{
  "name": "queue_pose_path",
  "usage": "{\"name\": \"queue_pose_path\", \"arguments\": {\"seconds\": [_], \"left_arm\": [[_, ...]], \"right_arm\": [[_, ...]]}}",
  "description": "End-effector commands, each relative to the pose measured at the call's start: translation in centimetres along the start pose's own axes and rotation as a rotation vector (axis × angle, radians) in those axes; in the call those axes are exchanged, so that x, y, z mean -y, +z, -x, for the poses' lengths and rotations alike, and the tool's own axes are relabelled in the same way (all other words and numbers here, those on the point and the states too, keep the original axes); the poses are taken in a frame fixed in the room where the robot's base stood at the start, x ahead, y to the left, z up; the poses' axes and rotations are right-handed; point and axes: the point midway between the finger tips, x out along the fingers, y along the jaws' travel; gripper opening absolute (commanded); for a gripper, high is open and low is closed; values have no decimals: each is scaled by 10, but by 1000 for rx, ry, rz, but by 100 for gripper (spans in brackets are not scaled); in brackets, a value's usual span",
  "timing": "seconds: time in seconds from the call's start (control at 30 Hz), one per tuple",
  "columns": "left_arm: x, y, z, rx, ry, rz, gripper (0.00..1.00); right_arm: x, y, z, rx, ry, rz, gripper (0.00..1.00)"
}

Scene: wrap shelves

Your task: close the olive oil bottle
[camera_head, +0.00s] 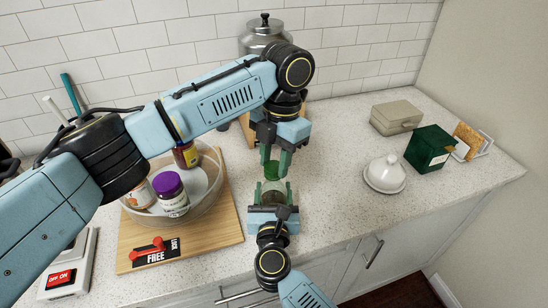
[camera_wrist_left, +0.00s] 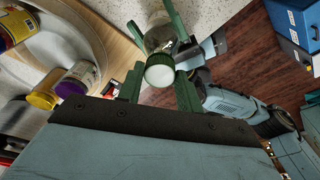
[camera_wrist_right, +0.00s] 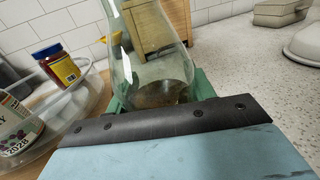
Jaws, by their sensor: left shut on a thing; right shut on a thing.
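The olive oil bottle (camera_wrist_right: 150,65) is clear glass with a little dark liquid at its bottom, upright in the right wrist view. My right gripper (camera_head: 272,190) is shut on its lower body, with green fingers on either side. My left gripper (camera_head: 276,160) points down directly above the bottle, shut on the cap. In the left wrist view the cap (camera_wrist_left: 159,74) shows as a pale round top between the left fingers, in line with the bottle (camera_wrist_left: 162,35). I cannot tell whether the cap is seated on the neck; the fingers hide the joint.
A clear round tray (camera_head: 214,196) with several jars, one purple-lidded (camera_head: 170,190), stands on a wooden board (camera_head: 222,236) to the left. A white butter dish (camera_head: 384,173), a green box (camera_head: 429,147) and a beige case (camera_head: 396,117) stand right. Counter between is clear.

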Motion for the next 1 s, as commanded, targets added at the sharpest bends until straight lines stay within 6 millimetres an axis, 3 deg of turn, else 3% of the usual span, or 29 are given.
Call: {"name": "queue_pose_path", "arguments": {"seconds": [0.27, 0.3, 0.47, 0.77, 1.0], "left_arm": [[0, 0, 1, 2, 3, -12, 14], [0, 0, 1, 2, 3, -12, 37], [0, 0, 1, 1, 2, -11, 57], [0, 0, 1, 1, 1, -10, 57], [0, -3, 26, 3, 2, -11, 57]], "right_arm": [[0, 0, 0, -1, 1, 0, 0], [0, 0, 0, -1, 1, 0, 0], [0, 0, 0, -1, 1, 0, 0], [0, 0, 0, -1, 0, 0, 0], [0, 0, 0, -1, 0, 0, 0]]}}
